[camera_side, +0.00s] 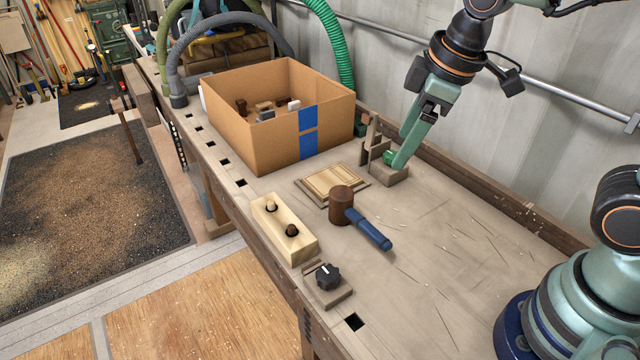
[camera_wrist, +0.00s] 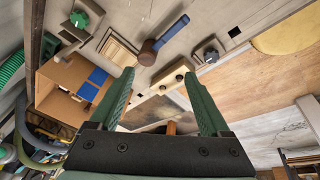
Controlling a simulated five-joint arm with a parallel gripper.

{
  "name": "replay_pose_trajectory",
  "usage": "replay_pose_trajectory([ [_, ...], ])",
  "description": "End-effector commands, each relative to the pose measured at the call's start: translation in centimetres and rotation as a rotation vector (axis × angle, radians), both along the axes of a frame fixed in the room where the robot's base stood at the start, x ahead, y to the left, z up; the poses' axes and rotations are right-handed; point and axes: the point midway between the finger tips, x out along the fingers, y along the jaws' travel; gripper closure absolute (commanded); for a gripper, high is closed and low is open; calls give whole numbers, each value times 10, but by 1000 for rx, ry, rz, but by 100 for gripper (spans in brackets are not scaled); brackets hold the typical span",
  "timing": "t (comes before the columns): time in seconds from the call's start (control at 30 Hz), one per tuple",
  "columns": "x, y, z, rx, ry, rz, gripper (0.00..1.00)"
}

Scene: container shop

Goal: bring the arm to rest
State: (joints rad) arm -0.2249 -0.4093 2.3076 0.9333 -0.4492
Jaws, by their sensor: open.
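My gripper (camera_side: 402,158) hangs from the arm over the back of the workbench, its green fingers pointing down. In the side view it overlaps a small wooden stand with a green knob (camera_side: 388,157). In the wrist view my gripper (camera_wrist: 158,76) has its two fingers spread with nothing held between them. There the green knob (camera_wrist: 79,18) lies well up and left of the fingertips, apart from them.
On the workbench (camera_side: 440,240) are a cardboard box (camera_side: 270,145) with small items, a wooden panel (camera_side: 318,188), a blue-handled mallet (camera_side: 342,206), a pale block with two pegs (camera_side: 282,238) and a black knob (camera_side: 328,277). A wall stands behind.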

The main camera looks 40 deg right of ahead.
Motion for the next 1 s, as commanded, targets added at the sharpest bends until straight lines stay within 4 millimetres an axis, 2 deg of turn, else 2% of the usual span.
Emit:
replay_pose_trajectory([
  [0.03, -4, -17, 6, 33, -35, -123, 19],
  [0.1, -10, -34, 11, 75, -69, -273, 19],
  [0.2, -17, -53, 15, 131, -113, -448, 19],
  [0.33, -24, -67, 18, 179, -149, -588, 19],
  [0.47, -26, -71, 18, 195, -160, -636, 19],
  [1.0, -26, -71, 18, 195, -160, -636, 19],
])
